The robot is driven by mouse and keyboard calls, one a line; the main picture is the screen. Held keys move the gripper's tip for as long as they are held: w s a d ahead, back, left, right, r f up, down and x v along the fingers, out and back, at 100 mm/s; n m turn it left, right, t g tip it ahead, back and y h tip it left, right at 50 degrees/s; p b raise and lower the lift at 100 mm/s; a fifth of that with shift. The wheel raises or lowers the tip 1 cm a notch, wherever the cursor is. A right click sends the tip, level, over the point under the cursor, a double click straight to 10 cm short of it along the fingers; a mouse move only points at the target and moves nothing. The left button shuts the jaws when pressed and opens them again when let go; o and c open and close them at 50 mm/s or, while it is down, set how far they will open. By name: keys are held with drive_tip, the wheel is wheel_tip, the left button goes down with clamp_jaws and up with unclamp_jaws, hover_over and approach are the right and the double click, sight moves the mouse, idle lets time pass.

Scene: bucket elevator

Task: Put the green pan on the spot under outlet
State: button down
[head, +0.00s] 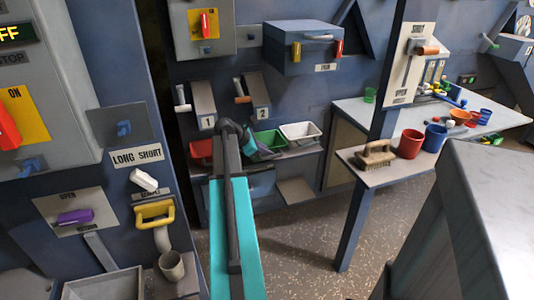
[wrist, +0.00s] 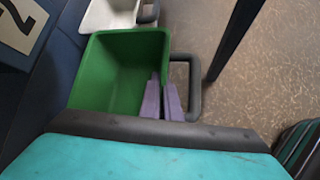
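The green pan (head: 269,139) sits between a red pan (head: 201,150) and a white pan (head: 300,133) on the shelf at the back wall. In the wrist view the green pan (wrist: 120,65) is seen from above and looks empty, with a dark loop handle on its right. My gripper (wrist: 161,82) shows two purple-grey fingers close together at the pan's handle-side wall, seemingly astride its rim. Whether they press on it cannot be told. In the head view my gripper is small beside the pan. Which place is the spot under the outlet is not clear.
Sloped chutes numbered 1 (head: 203,103) and 2 (head: 256,97) hang above the pans. A lower ledge (head: 296,191) juts out below. A side table (head: 385,176) with a brush and cups stands right, beside a blue post (head: 362,205). The floor between is clear.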

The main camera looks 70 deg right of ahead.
drive_tip(key=shift+w+d+f, duration=0.1)
drive_tip(key=shift+w+d, duration=0.2)
drive_tip(key=shift+d, duration=0.55)
drive_tip(key=shift+w+d+f, duration=0.1)
drive_tip(key=shift+w+d, duration=0.2)
drive_tip(key=shift+d, duration=0.5)
drive_tip(key=shift+w+d, duration=0.2)
drive_tip(key=shift+d, duration=0.3)
drive_tip(key=shift+w+d, duration=0.2)
drive_tip(key=shift+d, duration=0.25)
drive_tip(key=shift+s+a+f, duration=0.1)
drive_tip(key=shift+a+f, duration=0.05)
drive_tip(key=shift+f, duration=1.4)
drive_tip(key=shift+f, duration=0.1)
drive_tip(key=c, duration=2)
unclamp_jaws()
drive_tip(key=shift+f+b, duration=0.3)
drive_tip(key=shift+b, duration=0.3)
drive_tip(key=p+v, duration=0.1)
drive_tip(key=v, duration=1.3)
drive_tip(key=shift+r+p, duration=0.25)
drive_tip(key=shift+p, duration=0.15)
drive_tip(key=shift+s, duration=0.1)
